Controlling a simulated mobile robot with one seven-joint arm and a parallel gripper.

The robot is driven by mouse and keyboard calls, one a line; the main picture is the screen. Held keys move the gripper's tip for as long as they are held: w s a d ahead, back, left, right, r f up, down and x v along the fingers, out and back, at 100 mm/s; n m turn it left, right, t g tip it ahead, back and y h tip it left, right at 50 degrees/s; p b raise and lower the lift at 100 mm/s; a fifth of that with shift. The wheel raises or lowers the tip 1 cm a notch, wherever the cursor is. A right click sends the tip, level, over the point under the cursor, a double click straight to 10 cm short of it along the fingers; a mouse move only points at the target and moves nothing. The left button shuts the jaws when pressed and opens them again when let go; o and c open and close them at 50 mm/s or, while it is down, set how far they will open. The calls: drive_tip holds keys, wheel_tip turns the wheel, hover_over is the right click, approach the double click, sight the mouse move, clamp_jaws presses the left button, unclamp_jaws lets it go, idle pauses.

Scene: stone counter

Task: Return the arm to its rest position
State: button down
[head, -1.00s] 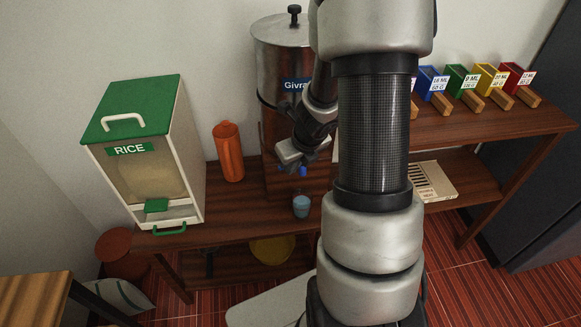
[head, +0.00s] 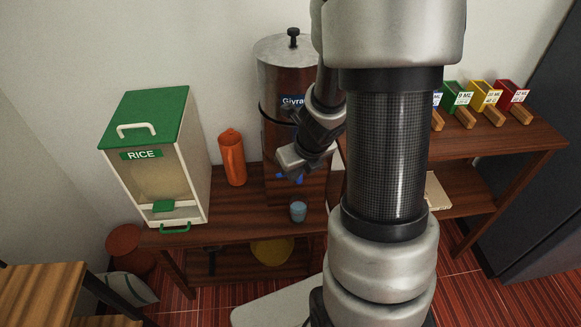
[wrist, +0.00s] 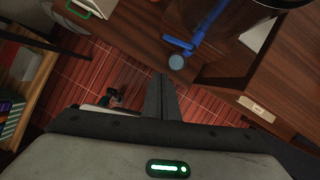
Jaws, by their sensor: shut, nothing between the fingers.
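My arm crosses the middle of the head view and hides part of the counter. My gripper shows in the wrist view (wrist: 161,80) with its two dark fingers together and nothing between them. In the head view its pale hand is in front of the steel dispenser (head: 285,75), above the counter; its fingertips are not clear there. A small blue cup (head: 298,212) stands on the wooden counter (head: 240,212) near its front edge, below the dispenser's blue tap (head: 289,178). The cup also shows in the wrist view (wrist: 176,62), beyond the fingertips and apart from them.
Several coloured boxes (head: 482,95) sit on the right-hand shelf. A wooden table (head: 40,290) is at lower left. Red floor shows in front.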

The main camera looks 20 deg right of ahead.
drive_tip(key=d+r+m+t+h+p, duration=0.1)
drive_tip(key=d+r+m+t+h, duration=0.15)
drive_tip(key=r+m, duration=0.7)
drive_tip(key=d+r+m+t+h, duration=0.1)
drive_tip(key=d+r+m+h, duration=0.15)
drive_tip(key=r+m, duration=0.75)
drive_tip(key=s+a+r+m+g+y+p, duration=0.1)
drive_tip(key=s+a+r+m+y, duration=0.3)
drive_tip(key=s+a+m, duration=1)
wheel_tip(320, 180, up, 3)
drive_tip(key=s+m+g, duration=0.1)
drive_tip(key=m, duration=0.2)
drive_tip(key=shift+s+a+m+p, duration=0.25)
drive_tip(key=shift+s+m+p, duration=0.05)
drive_tip(key=shift+s+m, duration=0.05)
drive_tip(key=shift+r, duration=0.1)
